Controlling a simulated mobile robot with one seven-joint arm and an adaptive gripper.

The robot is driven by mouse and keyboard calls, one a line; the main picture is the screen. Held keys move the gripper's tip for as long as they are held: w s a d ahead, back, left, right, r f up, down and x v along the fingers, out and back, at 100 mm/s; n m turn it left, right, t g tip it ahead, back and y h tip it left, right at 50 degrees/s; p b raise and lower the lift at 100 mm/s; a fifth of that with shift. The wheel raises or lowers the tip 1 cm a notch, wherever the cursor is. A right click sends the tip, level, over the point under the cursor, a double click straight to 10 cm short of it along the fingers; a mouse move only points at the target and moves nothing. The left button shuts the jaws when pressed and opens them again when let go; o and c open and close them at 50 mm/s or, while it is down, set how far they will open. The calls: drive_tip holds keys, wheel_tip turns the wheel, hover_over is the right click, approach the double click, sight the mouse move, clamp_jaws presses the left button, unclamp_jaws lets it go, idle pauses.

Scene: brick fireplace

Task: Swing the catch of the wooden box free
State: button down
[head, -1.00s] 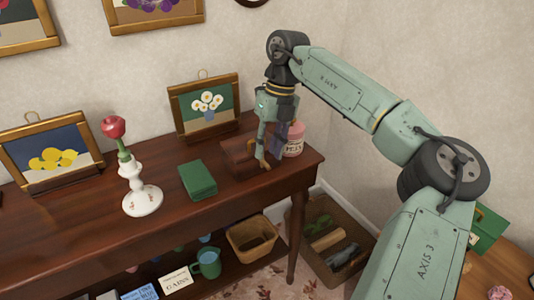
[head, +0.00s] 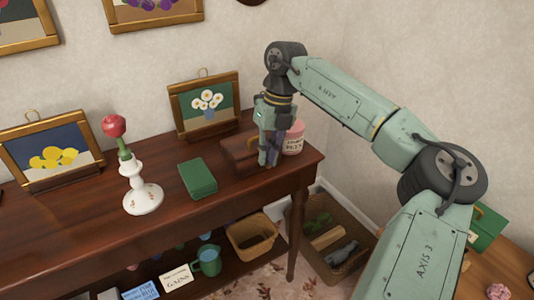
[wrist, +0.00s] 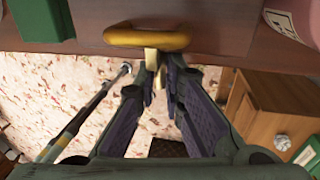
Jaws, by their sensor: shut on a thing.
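The wooden box (head: 236,152) is a reddish-brown case near the right end of the dark table, partly hidden behind my gripper (head: 269,162). In the wrist view the box's lid and front (wrist: 215,22) fill the top middle. A brass handle loop (wrist: 120,38) stands out from its front. The narrow brass catch (wrist: 151,66) hangs below the loop. My gripper (wrist: 158,78) points at this front, its fingertips drawn close together and shut on the catch. The fingertips hide the catch's lower end.
A pink labelled jar (head: 293,138) stands close to the right of the box. A green book (head: 198,179) and a white candlestick (head: 142,195) stand to the left. A framed daisy picture (head: 205,105) leans behind. The floor below the table edge shows a patterned rug (wrist: 60,85).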

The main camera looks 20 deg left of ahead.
drive_tip(key=shift+f, duration=0.1)
idle(0.3)
drive_tip(key=b, duration=0.2)
drive_tip(key=f+t+y+b, duration=0.1)
drive_tip(key=b, duration=0.1)
drive_tip(key=shift+s+d+f+b, duration=0.15)
drive_tip(key=shift+s+d+b, duration=0.05)
drive_tip(key=shift+d+b, duration=0.15)
drive_tip(key=y+b, duration=0.1)
drive_tip(key=b, duration=0.1)
drive_tip(key=f+t+y+b, duration=0.1)
drive_tip(key=b, duration=0.2)
drive_tip(key=shift+s+d+t, duration=0.25)
drive_tip(key=shift+d+t, duration=0.05)
drive_tip(key=y+b, duration=0.1)
drive_tip(key=b, duration=0.2)
drive_tip(key=f+t+y+b, duration=0.1)
drive_tip(key=b, duration=0.2)
drive_tip(key=shift+s+d+n, duration=0.2)
drive_tip(key=shift+n, duration=0.1)
drive_tip(key=shift+t+y+b, duration=0.6)
drive_tip(key=shift+b, duration=0.45)
drive_tip(key=shift+r, duration=0.1)
drive_tip(key=c, duration=1.7)
unclamp_jaws()
